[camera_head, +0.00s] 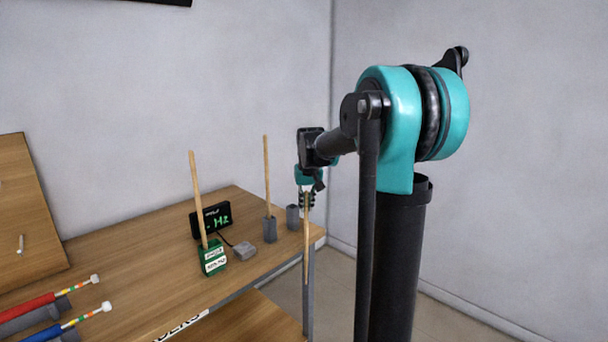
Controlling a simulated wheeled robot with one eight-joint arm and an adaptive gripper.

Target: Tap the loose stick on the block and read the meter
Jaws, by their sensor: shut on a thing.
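My gripper (306,201) is at the far right end of the table, pointing down. It is shut on a wooden stick (306,245), which hangs nearly upright below it in front of the table's right edge. The meter (222,214) is a black box with green display characters; "Hz" can be made out, but any number is unclear. A small grey block (243,250) lies in front of the meter, apart from the held stick in the picture. A second stick (266,175) stands in a grey holder (270,229), and a third (196,195) stands in a labelled green box (212,259).
A short grey holder (292,216) with no stick visible stands beside my gripper. Red (28,306) and blue (40,332) handled tools lie at the left front of the wooden table (140,250). A brown board (25,215) stands at the left. The table between them is mostly clear.

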